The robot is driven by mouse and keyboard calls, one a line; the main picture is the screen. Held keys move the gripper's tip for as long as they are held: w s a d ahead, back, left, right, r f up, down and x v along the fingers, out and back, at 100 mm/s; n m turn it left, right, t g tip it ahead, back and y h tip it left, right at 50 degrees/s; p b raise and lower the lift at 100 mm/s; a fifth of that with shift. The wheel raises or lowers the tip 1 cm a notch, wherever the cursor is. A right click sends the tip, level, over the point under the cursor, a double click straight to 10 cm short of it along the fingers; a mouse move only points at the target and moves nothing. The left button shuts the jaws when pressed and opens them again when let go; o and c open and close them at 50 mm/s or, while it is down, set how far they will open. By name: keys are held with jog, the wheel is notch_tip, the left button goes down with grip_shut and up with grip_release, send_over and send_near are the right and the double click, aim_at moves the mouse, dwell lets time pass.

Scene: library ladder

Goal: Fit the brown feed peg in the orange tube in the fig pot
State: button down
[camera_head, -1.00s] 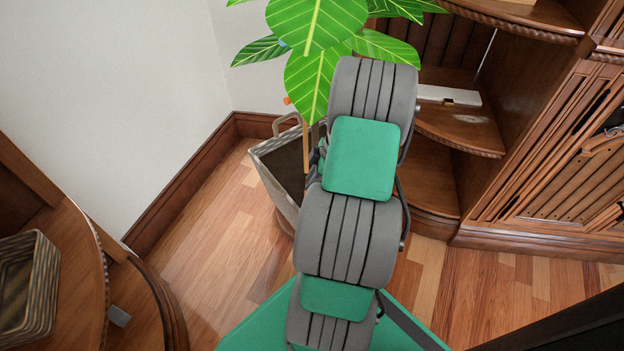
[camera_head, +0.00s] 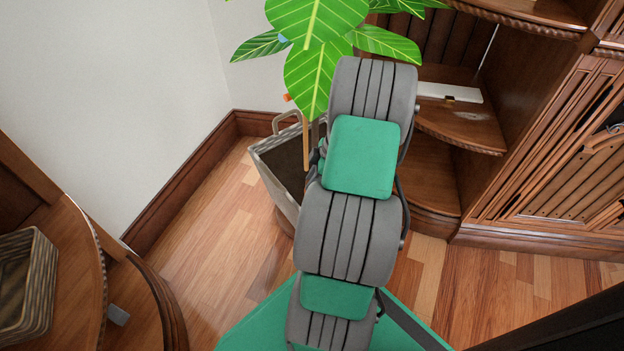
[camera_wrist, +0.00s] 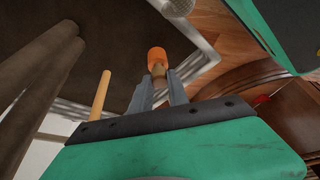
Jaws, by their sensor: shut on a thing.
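In the wrist view my gripper (camera_wrist: 160,84) is shut on the brown feed peg (camera_wrist: 158,72), a short piece between the two grey fingertips. The orange tube (camera_wrist: 157,54) lies directly beyond the peg, in line with it. Their ends appear to meet; I cannot tell whether the peg is inside the tube. Dark soil of the fig pot (camera_wrist: 115,40) is behind them. In the head view the grey woven fig pot (camera_head: 272,170) stands in the corner, partly hidden by my arm. My gripper, the peg and the tube's mouth are hidden there.
Thick brown stems (camera_wrist: 40,70) and a tan stick (camera_wrist: 101,95) are left of my gripper in the wrist view. Broad green leaves (camera_head: 315,65) overhang the pot. Wooden shelves (camera_head: 460,125) stand at right, and a round wooden table (camera_head: 75,265) at left. Floor between is clear.

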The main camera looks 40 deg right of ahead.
jog(key=shift+f, duration=0.3)
jog(key=c, duration=1.2)
grip_release()
jog(key=shift+o, duration=0.5)
jog(key=o, duration=0.4)
jog(key=shift+r, duration=0.1)
jog(key=shift+r+p, duration=2.1)
jog(key=shift+r, duration=0.85)
